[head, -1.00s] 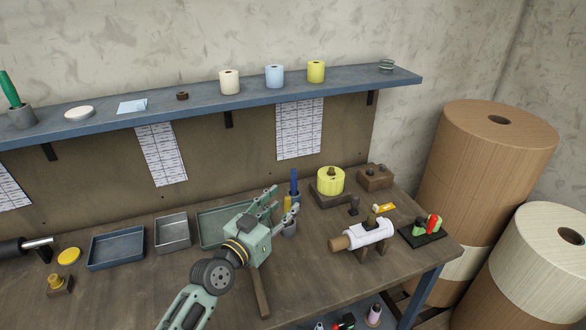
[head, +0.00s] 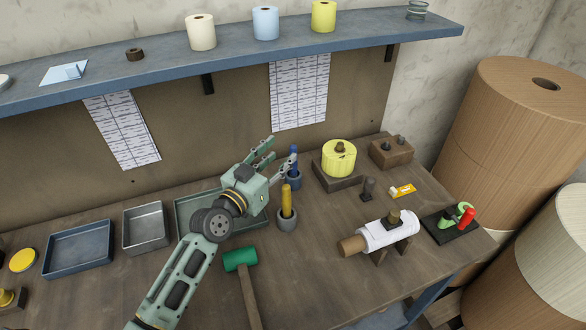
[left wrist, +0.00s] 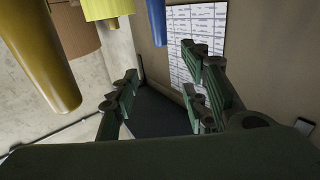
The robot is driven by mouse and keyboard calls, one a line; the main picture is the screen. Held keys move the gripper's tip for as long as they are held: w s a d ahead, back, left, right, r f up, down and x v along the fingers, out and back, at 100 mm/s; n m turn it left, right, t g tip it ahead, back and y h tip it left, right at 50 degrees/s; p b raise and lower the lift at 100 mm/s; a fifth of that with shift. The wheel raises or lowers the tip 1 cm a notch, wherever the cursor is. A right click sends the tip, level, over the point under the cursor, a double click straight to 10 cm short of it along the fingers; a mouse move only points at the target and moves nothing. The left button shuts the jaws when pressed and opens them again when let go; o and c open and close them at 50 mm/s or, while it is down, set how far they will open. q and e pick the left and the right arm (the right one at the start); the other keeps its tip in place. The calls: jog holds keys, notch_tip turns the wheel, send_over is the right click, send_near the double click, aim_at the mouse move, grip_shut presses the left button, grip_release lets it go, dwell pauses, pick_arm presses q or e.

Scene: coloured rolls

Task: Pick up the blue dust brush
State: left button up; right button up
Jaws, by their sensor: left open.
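The blue dust brush (head: 294,152) stands upright in a small dark cup (head: 294,183) near the back of the workbench. Its lower part is inside the cup. My left gripper (head: 281,154) is open and empty, just left of the brush's blue handle, with its fingers pointing up and to the right. In the left wrist view the blue handle (left wrist: 156,22) shows at the top, beyond the spread fingers (left wrist: 165,88) and not between them. My right gripper is in neither view.
A yellow-handled tool (head: 286,200) stands in a grey cup (head: 287,222) just in front of the brush. A yellow roll (head: 339,163) sits to the right. A green mallet (head: 240,260) lies in front. A shelf (head: 345,40) overhangs the back.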

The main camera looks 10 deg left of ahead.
aim_at(294, 151)
pick_arm(q)
jog(key=w+f, duration=0.1)
jog(key=w, duration=0.1)
jog(key=w+d+f+b, duration=0.1)
jog(key=w+f, duration=0.1)
jog(key=w, duration=0.1)
jog(key=w+d+f+b, duration=0.1)
jog(key=w, duration=0.2)
jog(key=shift+d+f, duration=0.15)
jog(key=shift+d, duration=0.1)
jog(key=shift+s, duration=0.1)
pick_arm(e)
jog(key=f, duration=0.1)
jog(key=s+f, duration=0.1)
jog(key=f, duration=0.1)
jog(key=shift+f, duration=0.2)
pick_arm(q)
jog(key=shift+c, duration=0.3)
grip_shut()
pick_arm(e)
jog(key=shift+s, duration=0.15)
